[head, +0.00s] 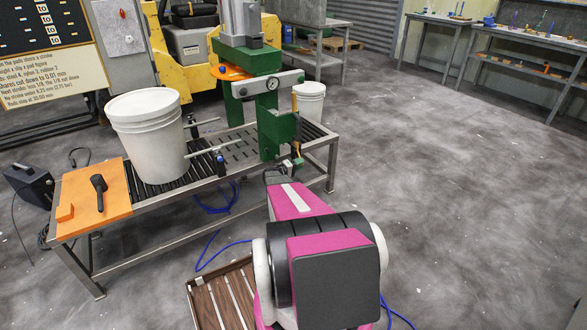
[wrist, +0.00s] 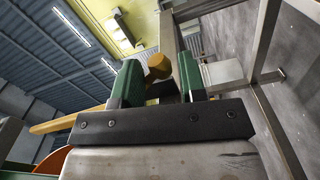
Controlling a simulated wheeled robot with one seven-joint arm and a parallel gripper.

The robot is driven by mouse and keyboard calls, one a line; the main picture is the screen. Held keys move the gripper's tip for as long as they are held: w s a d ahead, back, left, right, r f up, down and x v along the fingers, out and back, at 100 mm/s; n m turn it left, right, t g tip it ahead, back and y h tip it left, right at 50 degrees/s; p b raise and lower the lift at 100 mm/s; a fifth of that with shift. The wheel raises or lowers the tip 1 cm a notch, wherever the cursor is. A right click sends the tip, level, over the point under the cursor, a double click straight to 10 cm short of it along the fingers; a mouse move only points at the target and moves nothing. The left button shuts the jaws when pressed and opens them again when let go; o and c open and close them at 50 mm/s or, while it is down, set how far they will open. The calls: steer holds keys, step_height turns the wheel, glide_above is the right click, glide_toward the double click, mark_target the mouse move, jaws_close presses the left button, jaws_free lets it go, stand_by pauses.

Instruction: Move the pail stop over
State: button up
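My gripper (head: 296,158) is at the front right of the green press (head: 268,130), at the end of the pink arm. In the wrist view its two green fingers (wrist: 160,72) stand apart. An ochre knob (wrist: 158,66) on a dark stem shows in the gap between them, nearer the left finger; I cannot tell whether they touch. A rod with a blue and black clamp (head: 220,162) stands on the conveyor's near rail beside the white pail (head: 148,140); a similar rod (head: 194,124) is behind it. I cannot tell which part is the pail stop.
The roller conveyor (head: 232,152) runs under the press. A second white pail (head: 310,100) stands beyond it. An orange board (head: 92,198) with a black tool is at the left end. A slatted crate (head: 222,300) and blue hoses lie on the floor. Floor to the right is clear.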

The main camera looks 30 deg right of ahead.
steer(key=shift+d, duration=0.35)
steer(key=shift+c, duration=0.9)
steer(key=c, duration=0.3)
steer(key=shift+c, duration=0.2)
steer(key=shift+s+r, duration=0.1)
steer(key=shift+s+r, duration=0.85)
steer(key=shift+r, duration=0.05)
steer(key=shift+s+r, duration=0.1)
steer(key=shift+r, duration=0.05)
steer(key=shift+s+d+r, duration=0.1)
steer(key=shift+s+r, duration=0.2)
steer(key=shift+r, duration=0.25)
steer(key=shift+s+r, duration=0.25)
steer(key=shift+r, duration=0.25)
